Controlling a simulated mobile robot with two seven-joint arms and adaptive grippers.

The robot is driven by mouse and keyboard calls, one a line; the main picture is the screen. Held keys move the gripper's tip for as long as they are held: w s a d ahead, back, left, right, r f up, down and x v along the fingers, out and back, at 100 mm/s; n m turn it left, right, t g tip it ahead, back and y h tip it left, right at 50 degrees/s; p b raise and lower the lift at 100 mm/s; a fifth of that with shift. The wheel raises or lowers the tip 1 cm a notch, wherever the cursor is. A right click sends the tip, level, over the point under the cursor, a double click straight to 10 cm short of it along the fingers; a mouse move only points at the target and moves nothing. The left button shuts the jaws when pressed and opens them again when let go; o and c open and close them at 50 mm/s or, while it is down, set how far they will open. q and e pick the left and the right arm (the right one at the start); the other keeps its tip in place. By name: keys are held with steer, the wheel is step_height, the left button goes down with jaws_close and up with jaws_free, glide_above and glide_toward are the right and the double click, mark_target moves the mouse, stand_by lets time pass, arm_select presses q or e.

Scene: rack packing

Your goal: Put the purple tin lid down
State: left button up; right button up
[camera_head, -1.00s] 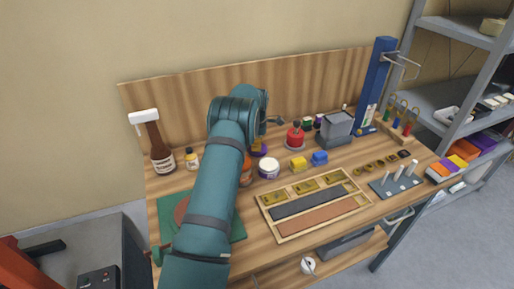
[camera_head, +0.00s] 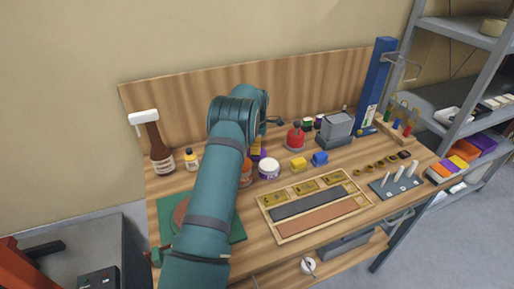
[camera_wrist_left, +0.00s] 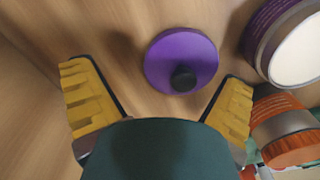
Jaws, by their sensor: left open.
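The purple tin lid (camera_wrist_left: 181,60) is a round disc with a black knob, lying flat on the wooden bench in the left wrist view. In the head view only a purple sliver (camera_head: 258,154) shows behind my arm. My left gripper (camera_wrist_left: 158,74) is open, its two yellow fingers apart with the lid ahead of and between their tips, touching neither. In the head view one yellow finger (camera_head: 256,144) shows just above the lid. My right gripper is not in view.
A white-topped purple jar (camera_wrist_left: 295,45) and an orange-topped jar (camera_wrist_left: 285,132) stand close on the right in the wrist view.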

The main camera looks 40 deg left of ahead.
arm_select(q)
step_height(320, 180, up, 11)
steer(key=shift+f+p, duration=0.2)
steer(key=shift+p, duration=0.2)
stand_by(0.4)
